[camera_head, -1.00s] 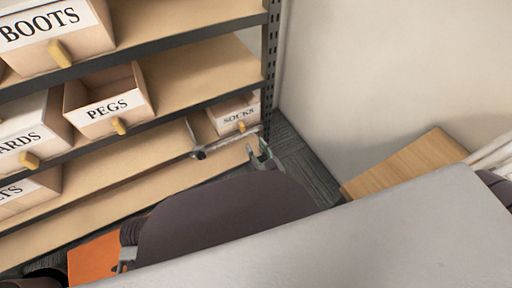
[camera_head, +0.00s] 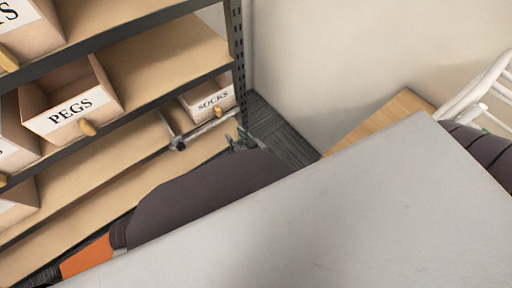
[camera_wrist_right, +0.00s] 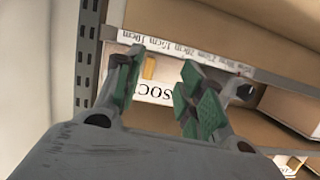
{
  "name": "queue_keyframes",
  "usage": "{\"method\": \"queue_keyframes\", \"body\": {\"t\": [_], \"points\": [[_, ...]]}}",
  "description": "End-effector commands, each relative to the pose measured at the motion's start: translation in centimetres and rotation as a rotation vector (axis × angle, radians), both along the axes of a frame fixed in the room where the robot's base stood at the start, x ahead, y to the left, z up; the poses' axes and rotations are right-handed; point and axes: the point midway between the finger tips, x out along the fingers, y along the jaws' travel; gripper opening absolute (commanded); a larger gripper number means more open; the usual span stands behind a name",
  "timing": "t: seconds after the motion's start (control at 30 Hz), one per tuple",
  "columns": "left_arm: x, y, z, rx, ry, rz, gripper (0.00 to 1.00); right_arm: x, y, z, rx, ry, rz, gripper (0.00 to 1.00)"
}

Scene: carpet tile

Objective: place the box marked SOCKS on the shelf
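The box marked SOCKS (camera_head: 207,98) is a small pale box with a yellow handle. It sits on a lower shelf board at the right end of the shelf unit (camera_head: 238,45), beside the metal upright. My right gripper (camera_head: 240,138) is just in front of and below that box in the head view, partly hidden by a dark rounded shape. In the right wrist view my right gripper (camera_wrist_right: 165,85) has its green-padded fingers spread with nothing between them. The SOCKS label (camera_wrist_right: 155,92) shows upside down behind the fingers. My left gripper is not in view.
A box marked PEGS (camera_head: 72,118) stands to the left, one board higher. A large flat grey surface (camera_head: 330,225) fills the foreground. A wooden piece (camera_head: 380,118) is at the right.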

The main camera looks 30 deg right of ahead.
Motion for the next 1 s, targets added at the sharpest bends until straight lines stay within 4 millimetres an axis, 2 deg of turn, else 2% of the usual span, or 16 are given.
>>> {"method": "queue_keyframes", "body": {"t": [0.57,1.0], "points": [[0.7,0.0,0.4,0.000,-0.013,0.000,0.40,-4.5,0.1,-1.7,-0.033,0.350,0.043,0.39],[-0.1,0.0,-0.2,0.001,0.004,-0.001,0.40,-9.6,-0.2,-1.9,-0.064,0.616,0.077,0.39]]}}
